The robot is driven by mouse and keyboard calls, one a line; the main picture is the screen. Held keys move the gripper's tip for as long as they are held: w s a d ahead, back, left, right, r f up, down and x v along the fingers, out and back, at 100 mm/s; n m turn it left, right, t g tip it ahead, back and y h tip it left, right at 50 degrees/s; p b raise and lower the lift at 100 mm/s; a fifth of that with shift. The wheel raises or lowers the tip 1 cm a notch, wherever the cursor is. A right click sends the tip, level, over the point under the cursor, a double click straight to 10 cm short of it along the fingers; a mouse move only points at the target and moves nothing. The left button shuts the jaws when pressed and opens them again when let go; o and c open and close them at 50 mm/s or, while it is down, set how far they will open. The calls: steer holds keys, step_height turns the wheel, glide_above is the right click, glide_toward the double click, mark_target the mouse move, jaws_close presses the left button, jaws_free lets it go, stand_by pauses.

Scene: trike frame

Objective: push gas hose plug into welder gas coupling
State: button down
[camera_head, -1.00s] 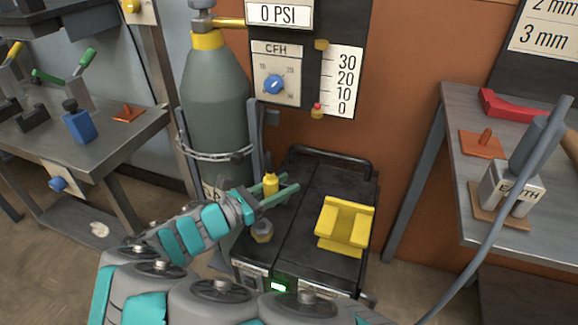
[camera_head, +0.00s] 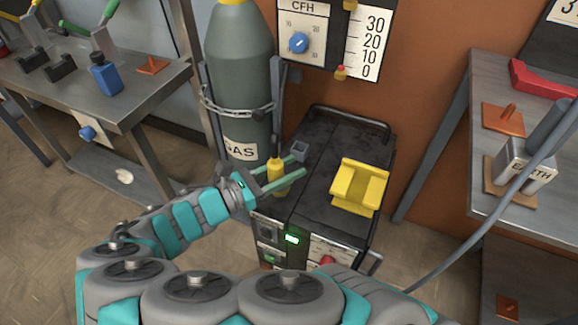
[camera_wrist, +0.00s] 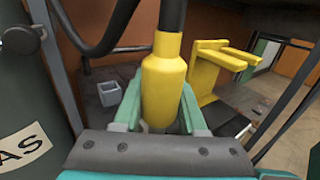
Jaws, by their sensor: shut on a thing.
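The yellow gas hose plug (camera_head: 276,178) is upright between the two green fingers of my gripper (camera_head: 283,176), over the left front part of the welder's (camera_head: 318,195) black top. In the wrist view the plug (camera_wrist: 163,88) fills the middle, with a dark hose (camera_wrist: 172,15) leaving its top. The fingers are shut on its body.
A small grey square socket (camera_head: 299,150) stands on the welder top behind the fingers. A yellow bracket (camera_head: 359,187) is to the right. The chained gas cylinder (camera_head: 239,90) stands close behind on the left. A bench (camera_head: 470,140) is at the right.

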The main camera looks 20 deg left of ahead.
steer(key=shift+r, duration=0.1)
steer(key=shift+r+p, duration=2.3)
steer(key=shift+r, duration=0.35)
